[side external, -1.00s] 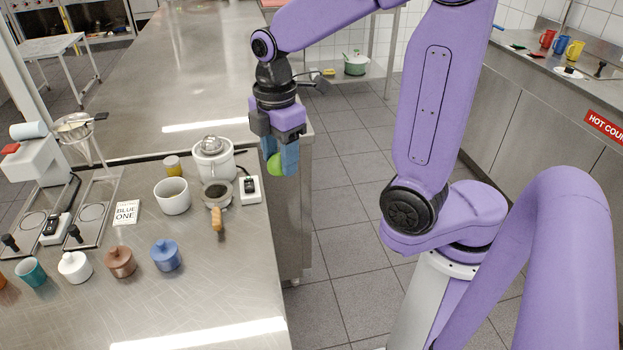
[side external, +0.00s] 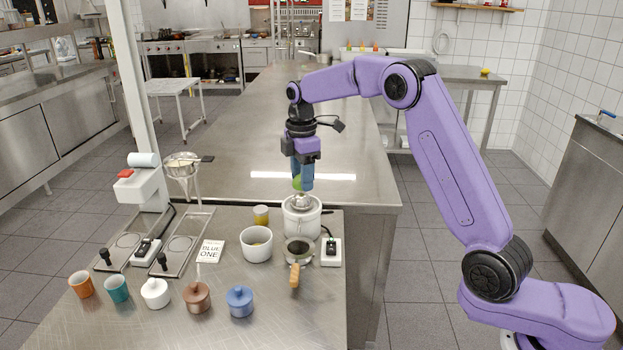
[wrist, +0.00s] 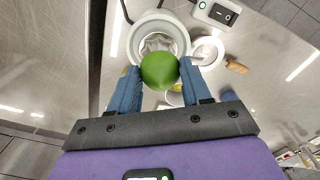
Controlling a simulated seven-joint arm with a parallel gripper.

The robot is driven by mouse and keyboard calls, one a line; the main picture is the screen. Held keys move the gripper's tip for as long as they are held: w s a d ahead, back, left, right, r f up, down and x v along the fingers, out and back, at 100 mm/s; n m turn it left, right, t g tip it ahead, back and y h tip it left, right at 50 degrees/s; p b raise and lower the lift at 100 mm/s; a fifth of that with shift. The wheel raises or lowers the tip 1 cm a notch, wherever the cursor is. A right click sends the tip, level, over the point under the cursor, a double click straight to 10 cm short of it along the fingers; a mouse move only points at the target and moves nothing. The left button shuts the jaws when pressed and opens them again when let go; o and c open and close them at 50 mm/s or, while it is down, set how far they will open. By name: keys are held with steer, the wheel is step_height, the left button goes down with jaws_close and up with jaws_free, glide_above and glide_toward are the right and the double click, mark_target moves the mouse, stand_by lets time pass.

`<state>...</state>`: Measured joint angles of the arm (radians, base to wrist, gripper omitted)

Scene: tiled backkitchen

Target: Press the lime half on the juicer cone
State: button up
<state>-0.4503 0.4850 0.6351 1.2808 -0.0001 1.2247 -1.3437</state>
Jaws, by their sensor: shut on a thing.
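My gripper (side external: 302,180) is shut on the lime half (side external: 297,183). In the wrist view the green lime (wrist: 160,71) sits between my two blue fingers (wrist: 160,88). The white juicer (side external: 302,220) stands near the back right edge of the counter. In the side view the lime is just above the juicer's top, and I cannot tell whether they touch. In the wrist view the ridged cone (wrist: 158,41) shows inside the juicer bowl, partly hidden by the lime.
Several lidded pots and cups line the front. A card (side external: 210,251) reads "BLUE ONE".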

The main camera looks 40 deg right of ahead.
mark_target(302, 202)
steer(key=shift+w+f, duration=0.15)
steer(key=shift+f, duration=1.95)
steer(key=shift+f, duration=0.5)
stand_by(0.5)
stand_by(0.4)
steer(key=shift+r, duration=3.05)
